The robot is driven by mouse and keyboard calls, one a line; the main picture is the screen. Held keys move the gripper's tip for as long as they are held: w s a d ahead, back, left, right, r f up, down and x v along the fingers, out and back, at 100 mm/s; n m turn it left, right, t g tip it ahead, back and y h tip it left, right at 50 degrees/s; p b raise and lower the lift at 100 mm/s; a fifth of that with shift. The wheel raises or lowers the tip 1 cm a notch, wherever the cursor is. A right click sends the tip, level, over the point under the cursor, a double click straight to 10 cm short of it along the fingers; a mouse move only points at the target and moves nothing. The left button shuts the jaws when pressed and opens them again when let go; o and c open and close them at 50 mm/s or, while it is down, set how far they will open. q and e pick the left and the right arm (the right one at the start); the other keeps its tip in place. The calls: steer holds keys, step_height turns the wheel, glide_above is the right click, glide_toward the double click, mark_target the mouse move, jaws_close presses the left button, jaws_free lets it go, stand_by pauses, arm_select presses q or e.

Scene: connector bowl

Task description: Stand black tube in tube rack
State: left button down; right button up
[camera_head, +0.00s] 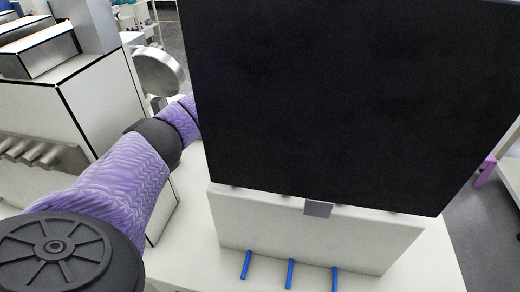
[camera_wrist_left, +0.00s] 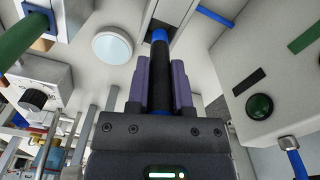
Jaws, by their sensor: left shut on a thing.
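The black tube (camera_wrist_left: 160,62) shows in the left wrist view, with a blue band near its far end and blue at its near end. My left gripper (camera_wrist_left: 162,78) is shut on it, its two purple fingers on either side. The tube's far end points at a dark recess in a pale housing (camera_wrist_left: 190,22); I cannot tell if it touches or enters it. In the head view my purple left arm reaches in behind a large black panel, and my left gripper and the tube are hidden. I cannot make out the tube rack for certain. My right gripper is not in view.
The large black panel (camera_head: 340,100) on a white base (camera_head: 310,235) with blue pegs (camera_head: 290,273) blocks much of the head view. A white stepped machine (camera_head: 85,95) stands left of my arm. The left wrist view shows a green button box (camera_wrist_left: 265,85) at right and a knob box (camera_wrist_left: 35,92) at left.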

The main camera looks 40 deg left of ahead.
arm_select(q)
step_height(320, 180, down, 3)
steer(key=shift+f, duration=0.1)
steer(key=c, duration=0.5)
jaws_free()
steer(key=shift+b, duration=0.3)
step_height(320, 180, up, 12)
steer(key=p, duration=0.2)
steer(key=shift+r+p, duration=0.2)
steer(key=shift+p, duration=0.15)
